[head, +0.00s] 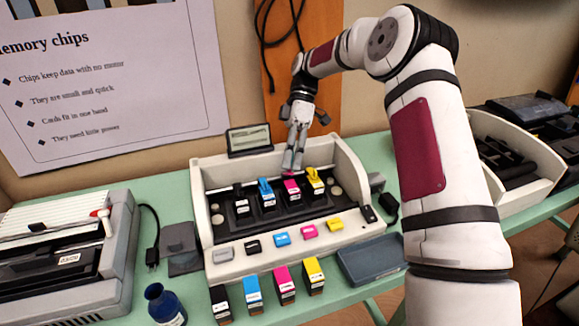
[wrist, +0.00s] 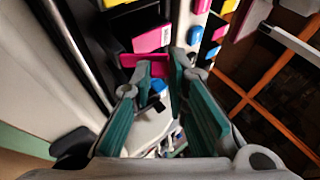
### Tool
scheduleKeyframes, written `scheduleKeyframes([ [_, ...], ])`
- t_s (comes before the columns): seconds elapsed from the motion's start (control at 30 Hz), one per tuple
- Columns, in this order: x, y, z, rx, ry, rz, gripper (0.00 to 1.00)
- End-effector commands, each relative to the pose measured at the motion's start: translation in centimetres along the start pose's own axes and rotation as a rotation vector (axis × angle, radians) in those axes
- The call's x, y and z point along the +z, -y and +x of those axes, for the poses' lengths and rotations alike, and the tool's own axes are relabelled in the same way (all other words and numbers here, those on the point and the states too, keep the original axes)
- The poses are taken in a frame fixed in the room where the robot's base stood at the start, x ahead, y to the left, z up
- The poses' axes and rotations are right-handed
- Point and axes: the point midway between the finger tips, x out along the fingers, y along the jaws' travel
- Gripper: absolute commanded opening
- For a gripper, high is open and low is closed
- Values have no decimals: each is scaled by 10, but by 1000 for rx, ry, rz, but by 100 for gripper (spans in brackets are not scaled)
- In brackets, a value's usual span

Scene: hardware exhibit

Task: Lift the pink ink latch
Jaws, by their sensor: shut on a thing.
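The pink ink latch (head: 289,174) is at the top of the pink ink cartridge (head: 292,191), third from the left in the row inside the white printer (head: 198,190). In the head view my gripper (head: 291,166) points down onto it and partly hides it. In the wrist view the fingertips of my gripper (wrist: 162,68) are close together on the pink latch (wrist: 157,69), just below the broad pink face (wrist: 152,38) of the cartridge. How far the latch is tilted is hard to tell.
Blue (head: 266,192) and yellow (head: 314,181) cartridges stand close on either side, with a black one (head: 241,200) further left. Spare cartridges stand in front of the printer. A blue bottle (head: 164,304) and a grey tray (head: 371,261) also sit on the green table.

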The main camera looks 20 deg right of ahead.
Motion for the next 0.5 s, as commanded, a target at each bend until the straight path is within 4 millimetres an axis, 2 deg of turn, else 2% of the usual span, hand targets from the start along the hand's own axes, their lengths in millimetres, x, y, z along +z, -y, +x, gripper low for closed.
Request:
scheduleKeyframes([
  [0.5,0,-2,-2,-39,0,17,0],
])
